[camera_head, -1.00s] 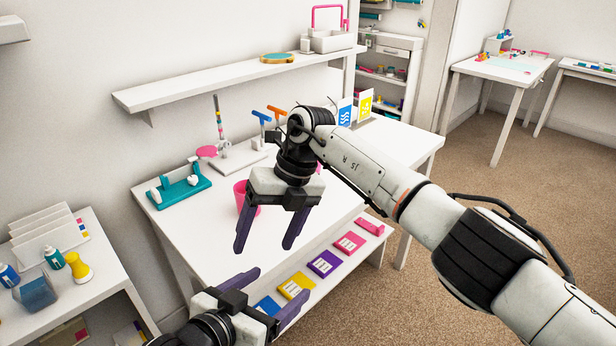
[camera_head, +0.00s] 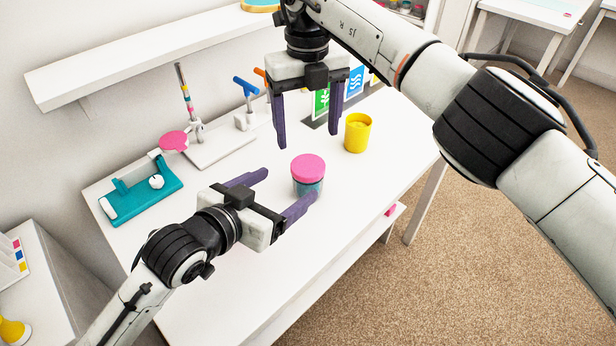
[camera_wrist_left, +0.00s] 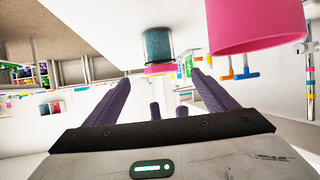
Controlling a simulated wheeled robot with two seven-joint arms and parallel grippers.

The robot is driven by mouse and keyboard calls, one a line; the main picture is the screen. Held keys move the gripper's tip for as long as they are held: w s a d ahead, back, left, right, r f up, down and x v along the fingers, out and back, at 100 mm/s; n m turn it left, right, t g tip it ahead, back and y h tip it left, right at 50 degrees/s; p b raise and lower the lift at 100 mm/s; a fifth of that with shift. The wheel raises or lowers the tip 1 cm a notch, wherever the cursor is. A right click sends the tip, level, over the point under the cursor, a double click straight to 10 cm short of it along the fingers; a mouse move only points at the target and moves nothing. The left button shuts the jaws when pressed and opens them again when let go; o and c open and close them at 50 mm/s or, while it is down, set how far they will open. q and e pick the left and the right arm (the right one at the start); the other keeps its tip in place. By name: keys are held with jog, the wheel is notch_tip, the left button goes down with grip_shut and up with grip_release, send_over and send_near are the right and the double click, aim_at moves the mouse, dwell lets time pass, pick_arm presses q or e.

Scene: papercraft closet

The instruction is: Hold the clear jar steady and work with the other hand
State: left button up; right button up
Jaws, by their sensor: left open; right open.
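The clear jar (camera_head: 309,187) stands upright on the white table, with a pink lid (camera_head: 307,167) on top and teal contents. My left gripper (camera_head: 288,188) is open, its fingers pointing toward the jar from the left; one fingertip overlaps the jar's lower edge in the head view. I cannot tell whether they touch. The left wrist view shows the jar (camera_wrist_left: 158,45) upside down, beyond and between the open fingertips (camera_wrist_left: 162,80). My right gripper (camera_head: 308,138) is open and empty, pointing down above and behind the jar.
A yellow cup (camera_head: 357,135) stands right of the jar. A teal tool (camera_head: 140,190) and a stand with a pink disc (camera_head: 173,141) are at left. A large pink object (camera_wrist_left: 258,28) is close in the wrist view. A wall shelf (camera_head: 130,62) overhangs behind. The table's front is clear.

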aim_at(307, 172)
pick_arm(q)
jog(key=x, duration=1)
jog(key=shift+w, duration=0.3)
pick_arm(e)
jog(key=shift+w+f, duration=0.1)
pick_arm(q)
jog(key=shift+f, duration=0.1)
grip_shut()
pick_arm(e)
jog(key=n, duration=0.3)
jog(key=shift+n, duration=0.4)
jog(key=n, duration=0.5)
jog(key=shift+f, duration=4)
